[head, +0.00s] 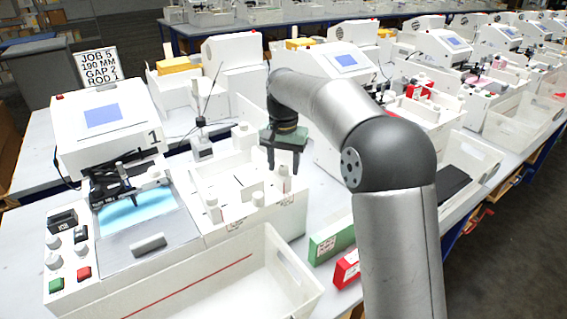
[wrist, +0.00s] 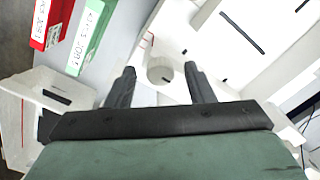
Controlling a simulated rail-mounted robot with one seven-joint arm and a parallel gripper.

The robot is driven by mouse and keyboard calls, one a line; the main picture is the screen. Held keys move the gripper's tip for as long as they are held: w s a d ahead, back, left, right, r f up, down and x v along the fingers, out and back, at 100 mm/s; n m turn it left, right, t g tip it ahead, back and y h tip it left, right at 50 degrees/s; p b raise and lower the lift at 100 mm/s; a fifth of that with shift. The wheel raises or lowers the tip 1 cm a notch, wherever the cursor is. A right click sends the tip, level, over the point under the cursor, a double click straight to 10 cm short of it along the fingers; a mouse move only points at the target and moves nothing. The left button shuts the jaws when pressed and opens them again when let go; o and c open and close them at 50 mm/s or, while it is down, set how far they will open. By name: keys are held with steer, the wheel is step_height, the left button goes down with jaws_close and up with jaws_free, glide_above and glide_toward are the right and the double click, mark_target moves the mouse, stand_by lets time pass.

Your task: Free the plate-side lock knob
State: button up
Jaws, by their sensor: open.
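A white round knob (wrist: 160,72) shows between the two dark fingertips of my gripper (wrist: 160,68) in the wrist view. The fingers are apart, with a gap on each side of the knob. In the head view my gripper (head: 283,170) points down over the right front corner of the white open-topped unit (head: 270,217) beside plotter 1, where the knob (head: 284,184) is partly hidden by the fingers. Two similar white knobs (head: 212,208) and (head: 258,199) stand along that unit's front. No label tells which is the plate-side one.
Plotter 1 (head: 110,118) stands at left with a control panel (head: 68,250) of knobs and buttons. A white bin (head: 215,285) is in front. A green box (head: 330,238) and a red box (head: 347,268) lie right of it. A job sign (head: 100,66) stands behind.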

steer(key=c, duration=1)
steer(key=shift+r+n, duration=0.1)
steer(key=shift+n, duration=0.2)
steer(key=n+p, duration=0.2)
steer(key=n, duration=0.1)
steer(key=n+p, duration=0.2)
steer(key=n, duration=0.3)
steer(key=n+p, duration=0.1)
steer(key=n, duration=0.3)
steer(key=shift+p, duration=0.3)
steer(key=shift+n+p, duration=0.6)
steer(key=shift+n, duration=2.1)
